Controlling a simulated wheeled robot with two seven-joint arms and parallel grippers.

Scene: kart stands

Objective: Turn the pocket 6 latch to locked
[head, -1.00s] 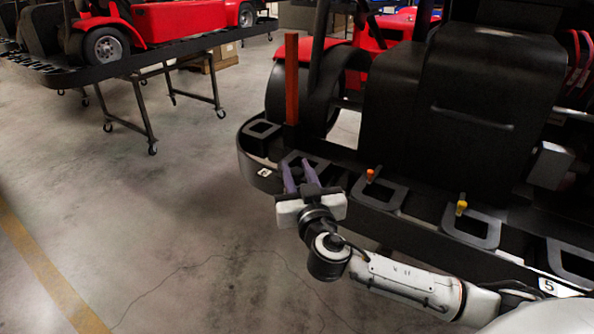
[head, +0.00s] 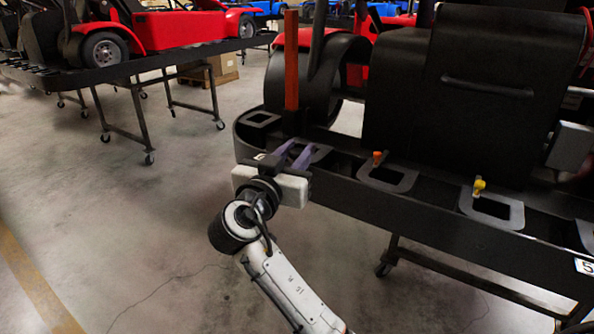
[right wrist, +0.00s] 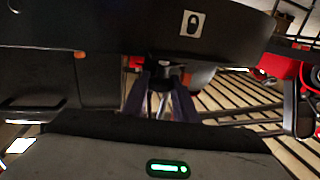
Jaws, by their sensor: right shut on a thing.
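My right gripper (head: 297,150) reaches the front rim of the black kart stand (head: 345,190), at a pocket left of the orange-handled one. In the right wrist view its two purple fingers (right wrist: 161,95) are shut on a small dark latch knob (right wrist: 165,72), mostly hidden between them. I take this for the pocket 6 latch; no number is readable there. Whether the latch stands at locked cannot be told. My left gripper is not in view.
An orange latch (head: 377,158) and a yellow latch (head: 478,185) stand at the pockets to the right. A label "5" (head: 585,266) is at the right edge. An orange post (head: 291,60) rises behind the gripper. The floor (head: 120,230) at left is clear.

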